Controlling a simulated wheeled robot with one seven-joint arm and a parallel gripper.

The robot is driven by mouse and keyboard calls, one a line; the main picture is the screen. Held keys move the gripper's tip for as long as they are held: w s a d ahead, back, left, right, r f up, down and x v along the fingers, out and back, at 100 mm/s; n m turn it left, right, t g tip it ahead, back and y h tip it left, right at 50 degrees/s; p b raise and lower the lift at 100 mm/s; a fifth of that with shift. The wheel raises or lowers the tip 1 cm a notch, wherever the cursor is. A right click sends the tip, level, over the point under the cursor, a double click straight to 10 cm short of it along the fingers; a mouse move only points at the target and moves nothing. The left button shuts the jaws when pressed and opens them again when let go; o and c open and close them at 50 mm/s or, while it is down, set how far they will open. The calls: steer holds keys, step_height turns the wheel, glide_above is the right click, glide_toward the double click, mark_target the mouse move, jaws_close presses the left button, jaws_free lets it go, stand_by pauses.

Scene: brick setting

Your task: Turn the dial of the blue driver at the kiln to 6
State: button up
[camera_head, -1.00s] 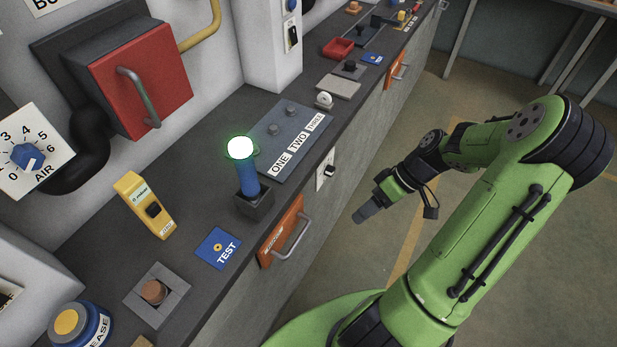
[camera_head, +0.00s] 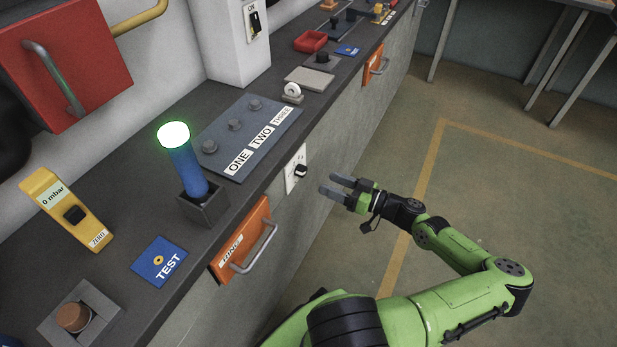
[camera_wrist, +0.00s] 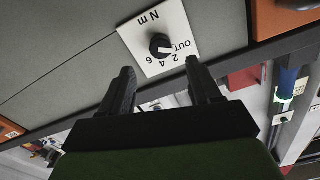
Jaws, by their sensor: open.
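A white dial plate (camera_head: 296,168) with a black knob is on the bench's front face, right of an orange drawer. In the wrist view the plate (camera_wrist: 136,35) appears upside down, marked Nm, OUT, 2, 4 and 6. Its black knob (camera_wrist: 158,44) has a pale mark towards the OUT and 2 side; the exact setting is unclear. A blue cylinder with a glowing top (camera_head: 186,170), possibly the driver, stands in a grey holder on the bench. My gripper (camera_head: 328,184) is open and empty, apart from the knob and just right of it. Its fingers (camera_wrist: 160,69) show below the knob in the wrist view.
The orange drawer (camera_head: 228,258) has a protruding metal handle (camera_head: 258,248) left of the plate. A panel marked ONE, TWO, THREE (camera_head: 215,160) lies on the bench above. Open floor (camera_head: 480,190) lies to the right.

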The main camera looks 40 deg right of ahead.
mark_target(305, 174)
steer(key=b+x, duration=0.1)
steer(key=x, duration=0.6)
steer(key=shift+w+a, duration=0.15)
steer(key=shift+w, duration=0.05)
steer(key=shift+c, duration=0.2)
steer(key=c, duration=1)
